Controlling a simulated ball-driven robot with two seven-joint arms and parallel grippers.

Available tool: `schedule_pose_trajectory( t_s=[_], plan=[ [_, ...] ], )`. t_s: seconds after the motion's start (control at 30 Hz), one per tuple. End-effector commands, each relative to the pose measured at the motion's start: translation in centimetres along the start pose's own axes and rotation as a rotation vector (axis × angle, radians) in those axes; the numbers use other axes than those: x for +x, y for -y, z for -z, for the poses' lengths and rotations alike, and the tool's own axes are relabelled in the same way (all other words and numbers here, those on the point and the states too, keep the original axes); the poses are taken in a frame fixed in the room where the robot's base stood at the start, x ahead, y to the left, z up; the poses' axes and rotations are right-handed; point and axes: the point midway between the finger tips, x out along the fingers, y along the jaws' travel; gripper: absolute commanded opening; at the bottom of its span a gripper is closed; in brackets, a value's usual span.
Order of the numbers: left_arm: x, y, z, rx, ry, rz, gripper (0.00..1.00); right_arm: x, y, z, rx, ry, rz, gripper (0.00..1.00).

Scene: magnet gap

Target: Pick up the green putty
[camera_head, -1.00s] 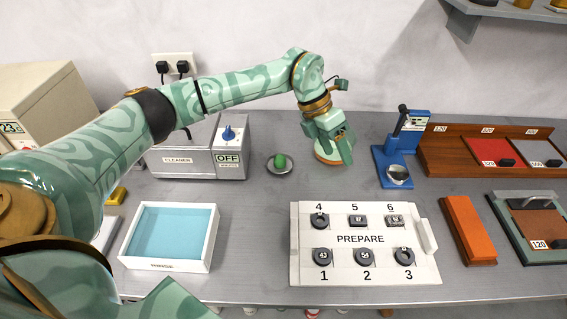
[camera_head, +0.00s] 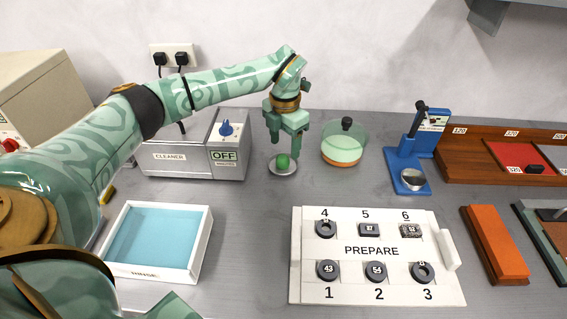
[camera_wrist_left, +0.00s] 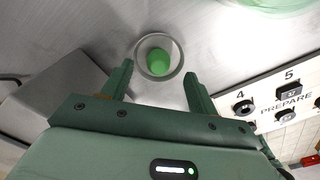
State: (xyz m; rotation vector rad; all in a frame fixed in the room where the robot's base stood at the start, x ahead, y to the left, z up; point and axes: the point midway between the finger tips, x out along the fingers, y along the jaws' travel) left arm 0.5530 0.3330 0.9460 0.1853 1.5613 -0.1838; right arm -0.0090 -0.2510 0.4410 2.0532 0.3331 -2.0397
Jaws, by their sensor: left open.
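The green putty (camera_head: 283,161) is a small rounded lump on a round metal dish (camera_head: 284,170), on the grey bench right of the cleaner. My left gripper (camera_head: 286,146) points down directly over and slightly behind the putty in the head view, its fingers apart. In the left wrist view the putty (camera_wrist_left: 158,63) sits in its dish just ahead of the fingertips, roughly midway between the two fingers (camera_wrist_left: 158,80). The gripper holds nothing. Whether a finger touches the dish cannot be told. My right gripper is not in view.
A lidded glass bowl (camera_head: 344,144) stands close to the right of the gripper. The cleaner box (camera_head: 192,160) is to the left, a blue press (camera_head: 408,165) to the right. The white PREPARE board (camera_head: 375,285) and the blue-filled tray (camera_head: 205,245) lie in front.

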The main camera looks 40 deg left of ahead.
Motion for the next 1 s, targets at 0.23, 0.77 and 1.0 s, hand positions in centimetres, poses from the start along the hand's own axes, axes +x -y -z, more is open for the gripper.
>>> schedule_pose_trajectory(
  t_s=[0.23,0.77,1.0],
  plan=[
    [4.3,-0.1,0.7,0.001,-0.004,0.001,0.59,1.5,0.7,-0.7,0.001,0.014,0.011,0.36],
    [5.1,0.0,0.9,0.002,-0.011,0.001,0.11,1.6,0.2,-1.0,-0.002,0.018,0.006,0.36],
    [5.1,-0.1,0.9,0.001,-0.011,-0.001,0.11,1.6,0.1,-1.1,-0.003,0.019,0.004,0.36]
  ],
)
